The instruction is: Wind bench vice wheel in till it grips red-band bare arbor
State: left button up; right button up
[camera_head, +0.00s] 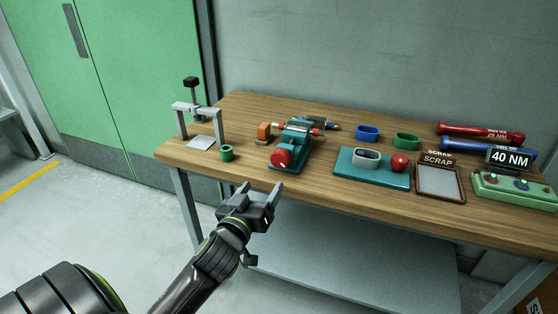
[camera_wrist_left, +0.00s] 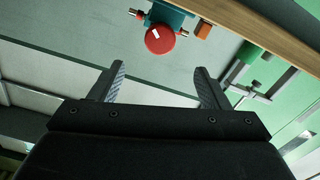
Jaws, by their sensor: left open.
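The bench vice (camera_head: 296,143) is teal and stands near the front edge of the wooden bench. Its red wheel (camera_head: 281,159) faces the front. The wheel also shows in the left wrist view (camera_wrist_left: 160,39), with a white mark on it. A bare arbor with red bands (camera_head: 315,131) lies across the vice; I cannot tell whether the jaws touch it. My left gripper (camera_head: 260,190) is open and empty, in front of the bench edge and apart from the wheel. Its fingers also show in the left wrist view (camera_wrist_left: 160,85). My right gripper is not in view.
A grey arbor press (camera_head: 199,107) and a green ring (camera_head: 226,153) stand left of the vice. An orange block (camera_head: 264,131) is beside it. To the right are a teal tray (camera_head: 345,168), a scrap tray (camera_head: 440,196), torque wrenches (camera_head: 478,132) and a green button box (camera_head: 515,196).

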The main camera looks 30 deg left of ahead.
aim_at(279, 161)
pick_arm(q)
jog(key=x, duration=1.2)
jog(key=shift+w+a+p, duration=0.15)
jog(key=shift+w+p, duration=0.2)
jog(key=c, duration=1)
jog(key=shift+r+m+p, duration=0.1)
jog(key=shift+m+p, duration=0.65)
jog(key=shift+m, duration=1.15)
jog(key=o, duration=1)
